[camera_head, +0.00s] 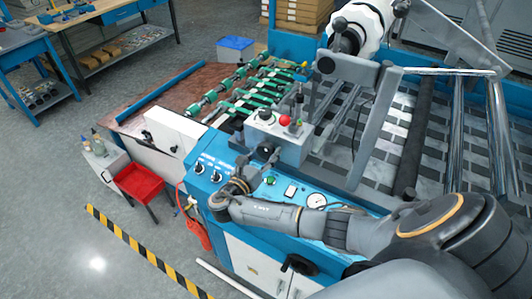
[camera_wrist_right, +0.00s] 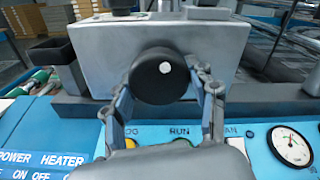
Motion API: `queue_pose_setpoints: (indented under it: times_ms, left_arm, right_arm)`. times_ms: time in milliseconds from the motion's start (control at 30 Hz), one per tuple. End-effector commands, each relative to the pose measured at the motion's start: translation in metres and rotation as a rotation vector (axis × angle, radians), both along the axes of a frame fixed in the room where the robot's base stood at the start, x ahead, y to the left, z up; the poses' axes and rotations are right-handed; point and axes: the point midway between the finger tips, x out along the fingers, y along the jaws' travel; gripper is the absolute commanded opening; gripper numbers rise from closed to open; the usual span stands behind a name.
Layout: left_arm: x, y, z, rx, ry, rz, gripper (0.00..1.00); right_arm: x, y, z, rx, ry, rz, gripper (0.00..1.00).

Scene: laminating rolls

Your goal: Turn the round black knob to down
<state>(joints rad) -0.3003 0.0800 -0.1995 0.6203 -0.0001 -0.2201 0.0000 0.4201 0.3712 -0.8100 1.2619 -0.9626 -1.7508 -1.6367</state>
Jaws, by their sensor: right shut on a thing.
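The round black knob (camera_wrist_right: 152,85) sits on the front face of a grey box (camera_wrist_right: 90,55) in the right wrist view. It has a white dot a little right of and above its centre. My right gripper (camera_wrist_right: 165,88) has one finger on each side of the knob and is shut on it. In the head view my right arm reaches in from the lower right, and my right gripper (camera_head: 262,160) is at the grey box above the blue panel. There the knob is mostly hidden by the fingers. My left gripper is not in view.
Below the knob, the blue panel (camera_wrist_right: 40,135) carries labels, lamps and a round gauge (camera_wrist_right: 291,147). A red button (camera_head: 284,120) is on top of the grey box. Metal rollers and bars stand to the right. A red tray (camera_head: 138,181) stands at left, with open floor in front.

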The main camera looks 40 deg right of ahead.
Motion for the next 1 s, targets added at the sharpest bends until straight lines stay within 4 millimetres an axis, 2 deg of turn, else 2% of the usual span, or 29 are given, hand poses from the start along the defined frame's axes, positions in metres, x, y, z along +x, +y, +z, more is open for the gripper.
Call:
queue_pose_setpoints:
  times_ms: [467,1000]
  left_arm:
    - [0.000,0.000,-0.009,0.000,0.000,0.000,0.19]
    - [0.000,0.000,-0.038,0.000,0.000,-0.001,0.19]
  right_arm:
    - [0.002,0.001,-0.001,0.166,-0.402,-0.001,0.26]
    - [0.003,0.001,-0.002,0.363,-0.878,-0.001,0.26]
